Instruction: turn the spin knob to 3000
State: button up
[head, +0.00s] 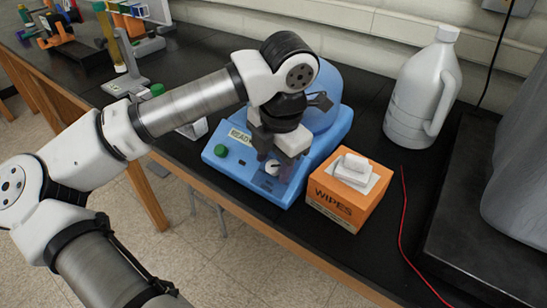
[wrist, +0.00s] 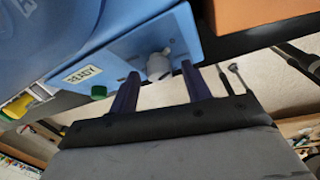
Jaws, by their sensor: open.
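The blue machine (head: 235,155) stands on the black bench with a READY label (head: 240,136) and a green button (head: 221,150) on its front. The spin knob (head: 272,167) is a pale round knob at the right of that front, partly hidden by my gripper in the head view. In the wrist view the knob (wrist: 158,66) shows between the two fingertips. My gripper (head: 270,168) is open, its fingers on either side of the knob; I cannot tell whether they touch it. No dial numbers are legible.
An orange WIPES box (head: 330,205) stands close to the machine's right side. A white jug (head: 421,95) is behind it. A red wire (head: 404,230) lies on the bench at right. A green-capped item (head: 158,90) stands left of the machine.

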jog(key=c, duration=1)
jog(key=shift+f+b, duration=0.1)
jog(key=shift+b, duration=0.35)
